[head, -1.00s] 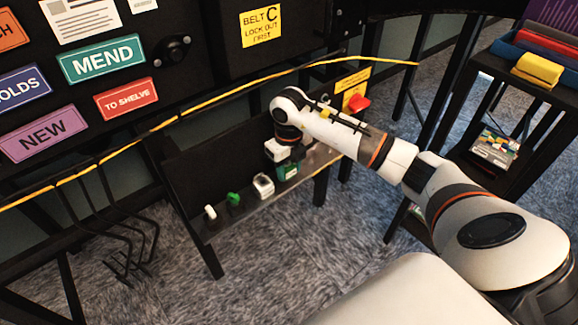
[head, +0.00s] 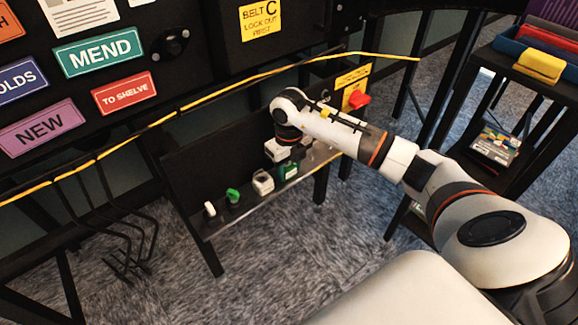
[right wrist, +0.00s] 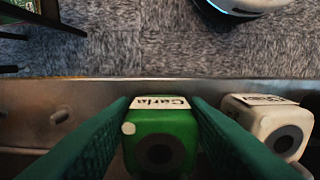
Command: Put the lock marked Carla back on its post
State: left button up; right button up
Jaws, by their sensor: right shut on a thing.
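The green lock (right wrist: 160,135), with a white label reading Carla, is between the two dark green fingers of my right gripper (right wrist: 160,104) in the right wrist view. The fingers are shut on its sides. In the head view the lock (head: 288,171) shows under my right gripper (head: 284,157), at the metal ledge (head: 219,227). I cannot tell whether it still touches the ledge. A white lock (right wrist: 272,124) with a label stands beside it, apart from the fingers. It also shows in the head view (head: 263,184). The post is not clearly visible. My left gripper is out of view.
A small green piece (head: 233,196) and a small white piece (head: 210,209) stand farther left on the ledge. A red knob (head: 359,101) is on a yellow plate behind my right arm. A yellow cable (head: 240,82) runs above the ledge. A dark shelf (head: 545,99) stands right.

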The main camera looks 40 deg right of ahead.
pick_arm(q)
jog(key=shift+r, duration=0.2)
pick_arm(e)
jog(key=shift+f, duration=0.1)
dwell(0.6)
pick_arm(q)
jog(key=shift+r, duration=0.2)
pick_arm(e)
jog(key=shift+f, duration=0.1)
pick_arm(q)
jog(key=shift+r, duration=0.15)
pick_arm(e)
jog(key=o, duration=1.2)
jog(key=shift+f, duration=0.1)
jog(key=shift+c, duration=0.2)
